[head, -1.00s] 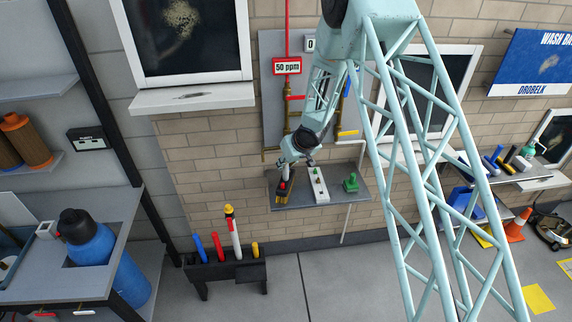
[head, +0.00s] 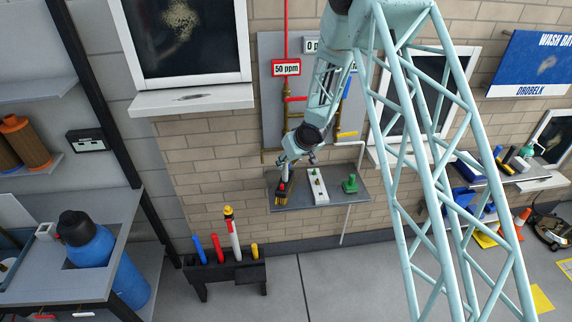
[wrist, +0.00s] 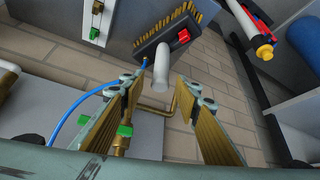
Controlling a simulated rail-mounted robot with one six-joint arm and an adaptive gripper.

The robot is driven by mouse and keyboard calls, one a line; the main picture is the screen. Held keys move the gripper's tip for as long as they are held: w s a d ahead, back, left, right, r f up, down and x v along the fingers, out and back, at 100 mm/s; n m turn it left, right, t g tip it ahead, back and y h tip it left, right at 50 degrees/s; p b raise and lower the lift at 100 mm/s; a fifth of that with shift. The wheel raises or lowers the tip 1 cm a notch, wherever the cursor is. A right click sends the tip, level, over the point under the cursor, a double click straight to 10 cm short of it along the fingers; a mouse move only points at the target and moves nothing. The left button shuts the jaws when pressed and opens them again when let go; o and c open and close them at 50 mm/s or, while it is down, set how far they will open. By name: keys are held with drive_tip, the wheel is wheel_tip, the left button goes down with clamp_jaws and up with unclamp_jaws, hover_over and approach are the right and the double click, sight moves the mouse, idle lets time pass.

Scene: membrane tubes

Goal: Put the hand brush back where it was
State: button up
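The hand brush (head: 281,197) is at the left end of the small grey wall shelf (head: 325,203). It has a dark block, yellow bristles, a red part and a pale handle pointing up toward my gripper. The wrist view shows the brush (wrist: 158,50) ahead, with its handle end (wrist: 171,80) toward the gap between my fingers. My gripper (wrist: 165,115) is open, with clear space on both sides of the handle. In the head view my gripper (head: 290,163) is just above the brush, and its fingers are too small to judge there.
A white strip (head: 318,186) and a green item (head: 350,184) share the shelf, right of the brush. Pipes and a grey panel (head: 270,95) are on the wall behind. A dark rack (head: 222,273) with several coloured tubes stands on the floor at lower left.

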drive_tip(key=p+v, duration=0.1)
drive_tip(key=v, duration=0.7)
drive_tip(key=shift+r, duration=0.25)
drive_tip(key=shift+s+d, duration=0.1)
drive_tip(key=shift+s, duration=0.05)
idle(0.5)
drive_tip(key=shift+d+r, duration=0.1)
